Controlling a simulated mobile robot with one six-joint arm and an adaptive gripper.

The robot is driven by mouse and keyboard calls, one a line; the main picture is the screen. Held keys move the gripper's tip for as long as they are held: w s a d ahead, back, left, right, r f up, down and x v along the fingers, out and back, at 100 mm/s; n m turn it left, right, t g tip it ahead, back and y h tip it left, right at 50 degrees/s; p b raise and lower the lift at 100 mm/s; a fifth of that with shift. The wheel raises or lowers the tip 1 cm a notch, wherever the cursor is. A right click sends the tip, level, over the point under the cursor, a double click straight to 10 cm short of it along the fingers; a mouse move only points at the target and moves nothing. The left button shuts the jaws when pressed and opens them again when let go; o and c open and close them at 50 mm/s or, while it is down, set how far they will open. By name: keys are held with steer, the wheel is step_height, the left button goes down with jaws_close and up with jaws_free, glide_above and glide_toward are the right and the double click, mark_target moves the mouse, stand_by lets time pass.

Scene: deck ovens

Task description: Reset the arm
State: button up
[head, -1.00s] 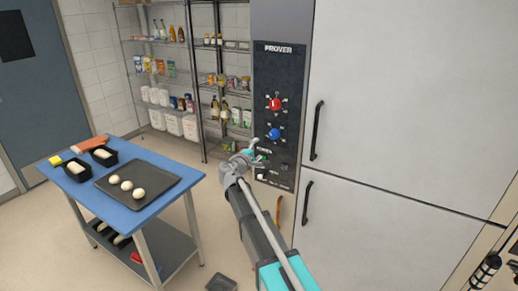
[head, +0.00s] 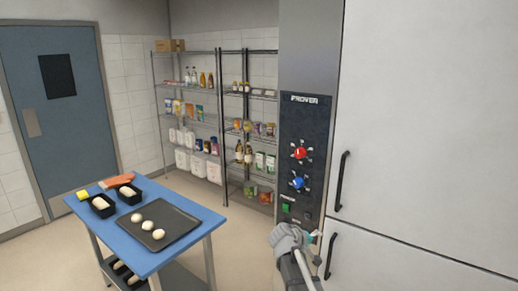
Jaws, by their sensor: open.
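My gripper (head: 305,240) is low in the head view, in front of the lower part of the prover's control panel (head: 302,130). It is open and nothing shows in it. The panel has a red knob (head: 300,153), a blue knob (head: 297,183) and a green button (head: 286,208). My gripper is just below the button and left of the lower door handle; I cannot tell whether it touches the panel.
A blue-topped table (head: 190,258) at left carries a dark tray (head: 182,238) with several dough balls, two black loaf tins and a yellow sponge. Wire shelves (head: 187,90) hold bottles and packets. Prover doors (head: 425,120) with black handles (head: 343,180) fill the right. Floor shows between table and shelves.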

steer(key=s+a+f+m+g+y, duration=0.1)
steer(key=s+f+m+g+y, duration=0.1)
steer(key=s, duration=0.9)
steer(key=s+a+f+m+g+y, duration=0.1)
steer(key=s+f+m+g+y, duration=0.2)
steer(key=s+f+y, duration=0.3)
steer(key=s+g+y, duration=0.1)
steer(key=s, duration=0.3)
steer(key=shift+s+a+f+g, duration=0.15)
steer(key=shift+s+f+g, duration=0.15)
steer(key=shift+s, duration=0.1)
